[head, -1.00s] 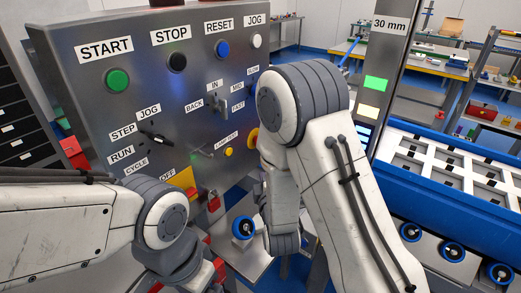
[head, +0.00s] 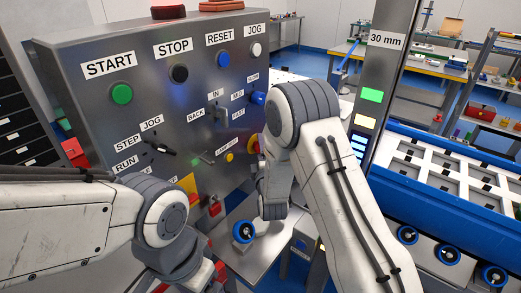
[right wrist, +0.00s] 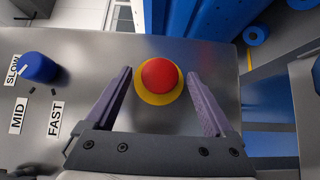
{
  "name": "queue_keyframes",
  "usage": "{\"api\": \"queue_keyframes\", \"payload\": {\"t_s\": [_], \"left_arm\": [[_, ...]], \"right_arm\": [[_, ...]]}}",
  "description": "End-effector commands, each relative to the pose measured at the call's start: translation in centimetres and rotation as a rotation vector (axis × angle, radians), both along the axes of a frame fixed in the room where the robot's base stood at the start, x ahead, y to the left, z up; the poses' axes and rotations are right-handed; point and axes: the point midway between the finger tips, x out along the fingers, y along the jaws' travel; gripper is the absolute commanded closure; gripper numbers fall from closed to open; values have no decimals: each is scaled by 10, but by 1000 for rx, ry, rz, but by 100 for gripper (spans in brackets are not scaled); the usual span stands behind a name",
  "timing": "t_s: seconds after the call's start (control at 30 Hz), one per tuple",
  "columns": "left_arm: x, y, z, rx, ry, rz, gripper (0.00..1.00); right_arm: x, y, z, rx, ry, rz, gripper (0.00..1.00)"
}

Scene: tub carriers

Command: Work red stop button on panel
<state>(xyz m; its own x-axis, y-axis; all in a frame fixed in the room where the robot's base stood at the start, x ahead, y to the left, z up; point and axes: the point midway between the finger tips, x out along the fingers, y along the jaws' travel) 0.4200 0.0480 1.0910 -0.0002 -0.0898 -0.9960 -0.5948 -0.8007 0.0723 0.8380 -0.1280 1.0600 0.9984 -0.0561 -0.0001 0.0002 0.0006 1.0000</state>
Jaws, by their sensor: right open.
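The red stop button (right wrist: 160,75) is a round red mushroom head on a yellow collar, set in the grey panel (right wrist: 75,90). My right gripper (right wrist: 161,73) is open in the right wrist view, its two purple fingers on either side of the button in the picture. A gap shows between the button and each finger; whether they reach its depth I cannot tell.
The panel also carries a green START button (head: 121,93), a black STOP button (head: 179,73), a blue RESET button (head: 222,48) and several levers. A blue knob (right wrist: 39,67) sits left of my right gripper. A blue conveyor with white trays (head: 435,205) stands at right.

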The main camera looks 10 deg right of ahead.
Motion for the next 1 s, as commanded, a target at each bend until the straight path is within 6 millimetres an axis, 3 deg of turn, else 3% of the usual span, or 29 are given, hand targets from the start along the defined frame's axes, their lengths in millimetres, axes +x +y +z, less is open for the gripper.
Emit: {"api": "queue_keyframes", "payload": {"t_s": [0.13,0.17,0.37,0.4,0.57,0.73,0.97,1.0], "left_arm": [[0,0,0,0,0,0,11],[0,0,0,0,0,0,11],[0,0,0,0,0,0,11],[0,0,0,0,0,0,11],[0,0,-2,0,0,0,11],[0,0,-14,0,0,0,11],[0,0,-12,0,0,0,11],[0,0,-12,0,0,0,11]], "right_arm": [[0,0,0,0,0,0,12],[0,0,0,0,0,0,20],[0,0,0,0,0,0,96],[0,0,0,0,0,0,100],[-1,-1,-1,0,0,0,100],[-8,-14,-3,1,1,-4,100],[-8,-14,-1,0,3,-4,100],[-8,-14,-1,0,4,-5,38]]}}
